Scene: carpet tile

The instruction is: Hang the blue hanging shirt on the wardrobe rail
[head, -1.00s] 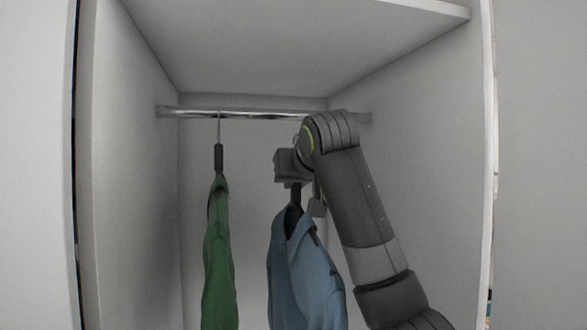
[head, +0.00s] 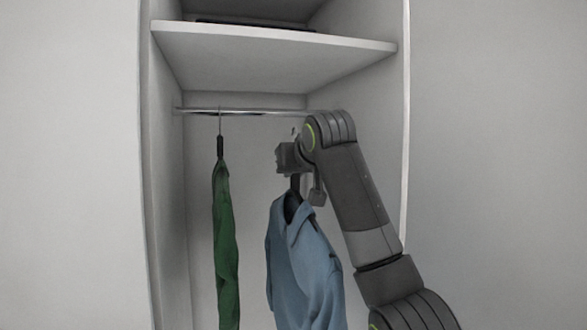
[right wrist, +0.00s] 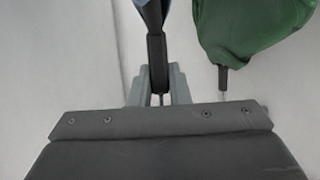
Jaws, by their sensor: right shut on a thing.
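The blue shirt (head: 302,265) hangs from a black hanger (head: 295,185). My right gripper (head: 303,180) is shut on the hanger's top, above the shirt's collar. In the right wrist view, the gripper's fingers (right wrist: 158,88) close on the black hanger neck (right wrist: 156,50), with a bit of blue cloth (right wrist: 150,10) at the top edge. The wardrobe rail (head: 255,112) runs across behind my right arm, which hides its right end. The blue shirt appears in front of the rail, lower in the picture, and apart from it. The hook is mostly hidden. My left gripper is not in view.
A green shirt (head: 227,240) hangs on the rail to the left of the blue one; it also shows in the right wrist view (right wrist: 250,20). A shelf (head: 270,58) is above the rail. Wardrobe side walls (head: 160,200) bound both sides. The rail right of the green shirt looks free.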

